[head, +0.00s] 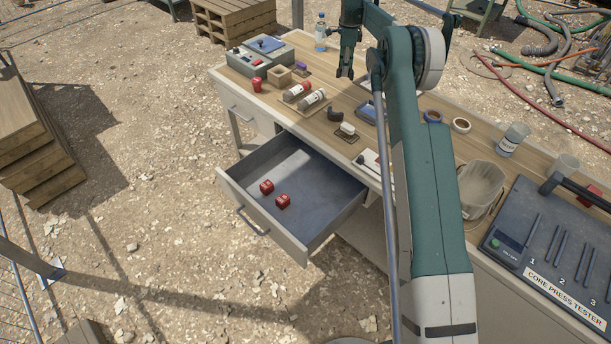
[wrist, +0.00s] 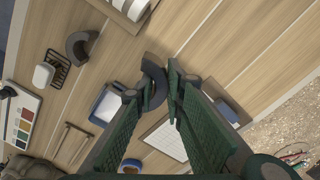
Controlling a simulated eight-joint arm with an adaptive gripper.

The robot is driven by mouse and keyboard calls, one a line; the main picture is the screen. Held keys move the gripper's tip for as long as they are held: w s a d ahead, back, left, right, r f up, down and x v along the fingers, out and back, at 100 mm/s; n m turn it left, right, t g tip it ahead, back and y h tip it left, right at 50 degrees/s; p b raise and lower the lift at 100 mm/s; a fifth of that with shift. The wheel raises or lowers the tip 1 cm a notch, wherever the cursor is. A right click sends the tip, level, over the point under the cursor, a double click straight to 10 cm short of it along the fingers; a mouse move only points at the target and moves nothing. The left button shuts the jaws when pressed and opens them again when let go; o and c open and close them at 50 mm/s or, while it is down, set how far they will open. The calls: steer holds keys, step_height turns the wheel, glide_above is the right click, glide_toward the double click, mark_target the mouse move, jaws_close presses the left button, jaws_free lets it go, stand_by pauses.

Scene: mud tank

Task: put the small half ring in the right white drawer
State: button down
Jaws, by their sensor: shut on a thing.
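My gripper (head: 345,68) is over the far part of the workbench, above the tabletop. In the wrist view my gripper (wrist: 168,84) is shut on a dark, curved half ring (wrist: 155,82), held between the fingertips. A second dark half ring lies on the tabletop (head: 335,114) and looks larger; it also shows in the wrist view (wrist: 80,45). The right white drawer (head: 250,212) is pulled open, with two red cubes (head: 275,194) inside and plenty of bare floor. The held ring is hard to make out in the head view.
The left drawer (head: 245,113) is shut. A water bottle (head: 320,32) stands behind.

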step_height(320, 180, up, 4)
steer(key=s+a+r+n+b, duration=0.15)
steer(key=s+a, duration=0.25)
steer(key=s, duration=0.4)
steer(key=s+a+r+b, duration=0.2)
steer(key=s+a, duration=0.1)
steer(key=s, duration=0.6)
steer(key=s+a+r+n+b, duration=0.15)
steer(key=s+a, duration=0.25)
steer(key=s, duration=0.4)
steer(key=s+a+f+b, duration=0.1)
steer(key=s+f+b, duration=0.2)
steer(key=s, duration=1.3)
steer(key=s+a+f+b, duration=0.1)
steer(key=s+f+b, duration=0.15)
steer(key=s, duration=1.35)
step_height(320, 180, down, 22)
steer(key=shift+w+n, duration=0.25)
steer(key=shift+n, duration=0.15)
steer(key=shift+a, duration=0.1)
